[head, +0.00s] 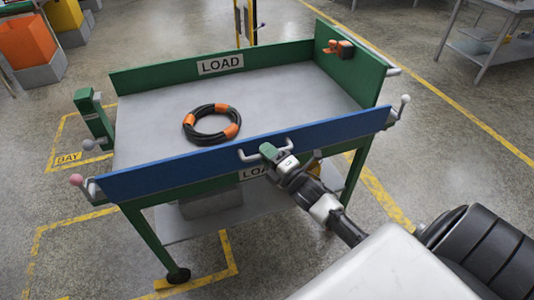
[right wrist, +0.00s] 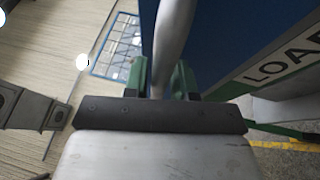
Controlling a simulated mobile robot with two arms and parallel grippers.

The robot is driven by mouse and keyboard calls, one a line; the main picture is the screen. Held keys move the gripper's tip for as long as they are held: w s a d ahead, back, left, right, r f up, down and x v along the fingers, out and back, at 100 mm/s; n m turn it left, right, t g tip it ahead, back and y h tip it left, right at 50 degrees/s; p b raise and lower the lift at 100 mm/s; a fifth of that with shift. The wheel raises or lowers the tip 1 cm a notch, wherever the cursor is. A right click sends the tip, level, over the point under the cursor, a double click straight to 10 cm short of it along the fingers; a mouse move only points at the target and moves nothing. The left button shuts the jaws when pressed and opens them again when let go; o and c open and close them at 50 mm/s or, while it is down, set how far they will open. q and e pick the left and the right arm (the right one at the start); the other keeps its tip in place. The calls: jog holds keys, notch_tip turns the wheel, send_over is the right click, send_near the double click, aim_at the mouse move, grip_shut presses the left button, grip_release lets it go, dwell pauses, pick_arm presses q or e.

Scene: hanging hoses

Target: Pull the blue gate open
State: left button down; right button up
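The blue gate (head: 190,170) stands upright along the near side of the green cart. A light grey bar handle (head: 246,156) is fixed to its outer face, and it also shows in the right wrist view (right wrist: 174,35). My right gripper (head: 270,152) is at the right part of this handle. In the right wrist view its green fingers (right wrist: 160,82) stand close on either side of the bar and look shut on it. The exact contact is partly hidden by the gripper body. My left gripper is not in view.
A coiled black hose with orange bands (head: 211,124) lies on the cart's grey bed (head: 150,125). A pink-knobbed lever (head: 78,181) is at the gate's left end, a white-knobbed one (head: 403,101) at its right. A steel table (head: 490,45) stands at the upper right.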

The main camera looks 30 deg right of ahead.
grip_shut()
